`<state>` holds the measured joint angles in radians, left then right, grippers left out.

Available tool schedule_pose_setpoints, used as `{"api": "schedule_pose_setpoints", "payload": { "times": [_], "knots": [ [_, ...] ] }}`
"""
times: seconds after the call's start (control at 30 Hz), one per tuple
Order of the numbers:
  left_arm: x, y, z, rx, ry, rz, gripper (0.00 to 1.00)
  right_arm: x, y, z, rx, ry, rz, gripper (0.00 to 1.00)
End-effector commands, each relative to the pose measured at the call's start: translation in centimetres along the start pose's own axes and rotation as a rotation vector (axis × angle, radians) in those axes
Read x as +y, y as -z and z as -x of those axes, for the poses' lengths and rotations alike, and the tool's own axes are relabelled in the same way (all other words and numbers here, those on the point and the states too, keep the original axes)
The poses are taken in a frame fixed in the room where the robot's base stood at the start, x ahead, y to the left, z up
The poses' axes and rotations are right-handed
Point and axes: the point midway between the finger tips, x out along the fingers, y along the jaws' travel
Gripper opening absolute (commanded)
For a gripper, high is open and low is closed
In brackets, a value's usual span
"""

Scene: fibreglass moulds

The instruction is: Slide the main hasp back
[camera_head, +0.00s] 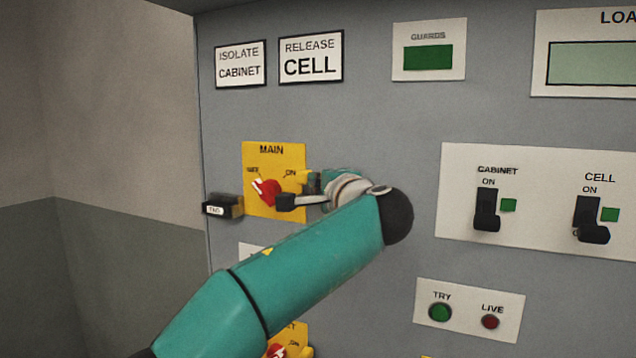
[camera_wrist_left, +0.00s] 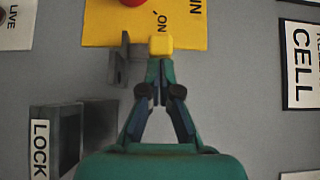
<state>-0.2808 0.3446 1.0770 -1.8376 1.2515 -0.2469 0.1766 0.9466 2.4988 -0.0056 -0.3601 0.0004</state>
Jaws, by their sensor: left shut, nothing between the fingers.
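The yellow MAIN plate (camera_head: 273,153) carries a red rotary switch (camera_head: 265,191); its pointer end is toward the OFF side. The main hasp shows at the plate's right edge as a small yellow tab (camera_head: 304,178); the wrist view shows the tab (camera_wrist_left: 159,43) with a grey metal piece (camera_wrist_left: 118,62) beside it. My left gripper (camera_head: 316,183) is at the hasp, partly hidden by its own wrist. In the wrist view my left gripper (camera_wrist_left: 160,62) is shut and empty, fingertips at the tab; I cannot tell whether they touch it. My right gripper is not in view.
A dark LOCK box (camera_wrist_left: 58,140) stands out from the panel near the hasp. A black labelled block (camera_head: 222,207) protrudes left of the MAIN plate. CABINET (camera_head: 487,208) and CELL (camera_head: 590,220) switches protrude at right. Another yellow plate (camera_head: 298,332) is below, partly behind my arm.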

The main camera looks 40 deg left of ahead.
Motion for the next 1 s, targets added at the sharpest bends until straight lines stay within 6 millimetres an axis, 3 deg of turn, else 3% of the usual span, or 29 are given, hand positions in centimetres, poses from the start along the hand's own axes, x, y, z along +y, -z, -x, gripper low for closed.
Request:
{"api": "schedule_pose_setpoints", "payload": {
  "times": [0.2, 0.4, 0.6, 0.8, 1.0],
  "knots": [
    [0.3, 2.3, 3.1, 0.008, 0.002, -0.004, 0.00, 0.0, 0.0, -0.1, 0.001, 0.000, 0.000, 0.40],
    [0.5, 2.0, 7.7, 0.008, 0.001, -0.002, 0.00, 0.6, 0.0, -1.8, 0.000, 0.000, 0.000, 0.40],
    [0.4, 2.1, 10.9, 0.006, 0.000, -0.004, 0.00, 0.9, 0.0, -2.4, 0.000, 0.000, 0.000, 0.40],
    [0.2, 2.0, 12.3, 0.004, 0.000, -0.005, 0.00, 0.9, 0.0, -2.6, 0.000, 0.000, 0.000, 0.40],
    [0.2, 1.9, 12.3, 0.002, 0.000, -0.005, 0.00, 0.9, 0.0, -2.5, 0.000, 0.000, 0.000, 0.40]
  ]
}}
